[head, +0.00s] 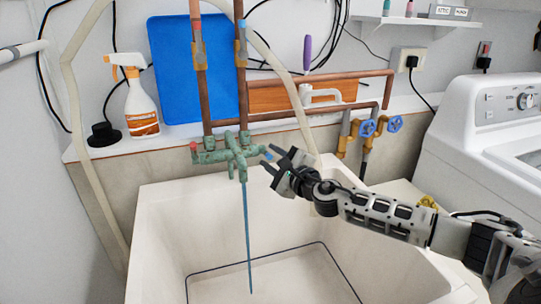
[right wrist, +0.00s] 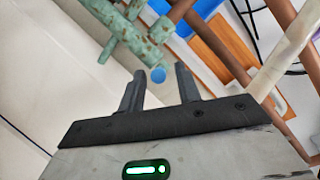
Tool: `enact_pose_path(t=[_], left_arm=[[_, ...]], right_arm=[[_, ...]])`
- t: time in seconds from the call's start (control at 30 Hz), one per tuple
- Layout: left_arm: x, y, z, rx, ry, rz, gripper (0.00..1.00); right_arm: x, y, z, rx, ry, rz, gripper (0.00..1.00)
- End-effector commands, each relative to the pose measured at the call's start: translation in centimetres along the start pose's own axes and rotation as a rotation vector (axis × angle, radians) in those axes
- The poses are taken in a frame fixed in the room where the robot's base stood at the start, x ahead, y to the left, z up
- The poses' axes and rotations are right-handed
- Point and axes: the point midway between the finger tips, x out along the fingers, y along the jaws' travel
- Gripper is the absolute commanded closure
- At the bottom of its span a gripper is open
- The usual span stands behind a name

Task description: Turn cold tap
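The cold tap (head: 266,154) is the blue-tipped handle on the right side of a weathered green faucet (head: 232,152) above the sink. A red-tipped handle (head: 194,147) is on the faucet's left. A thin blue stream (head: 248,235) runs from the spout into the sink. My right gripper (head: 271,160) is open just right of the cold tap. In the right wrist view, the blue tip (right wrist: 158,75) shows between the spread fingers (right wrist: 160,82), near their ends. I cannot tell whether they touch it. My left gripper is not in view.
The white sink (head: 165,215) lies below the faucet. Copper pipes (head: 203,80) rise behind it, and a pale hose (head: 305,125) hangs behind my right gripper. Blue valve wheels (head: 367,128) are to the right. A spray bottle (head: 138,100) stands left, a white washer (head: 500,125) right.

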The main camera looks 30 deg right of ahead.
Motion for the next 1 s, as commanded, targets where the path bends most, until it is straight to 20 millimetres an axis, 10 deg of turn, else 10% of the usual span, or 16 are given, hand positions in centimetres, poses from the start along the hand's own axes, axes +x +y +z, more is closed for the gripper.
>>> enact_pose_path(t=[0.4, 0.53, 1.0], left_arm=[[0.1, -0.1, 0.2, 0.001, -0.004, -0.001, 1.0], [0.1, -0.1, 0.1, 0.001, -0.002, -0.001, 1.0], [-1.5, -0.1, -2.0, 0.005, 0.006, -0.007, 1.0]], right_arm=[[1.0, 0.1, 0.0, -0.001, 0.0, 0.001, 0.66], [1.0, 0.1, 0.0, -0.001, 0.0, 0.001, 1.0], [1.1, -0.9, 0.6, 0.014, 0.028, 0.04, 1.0]])
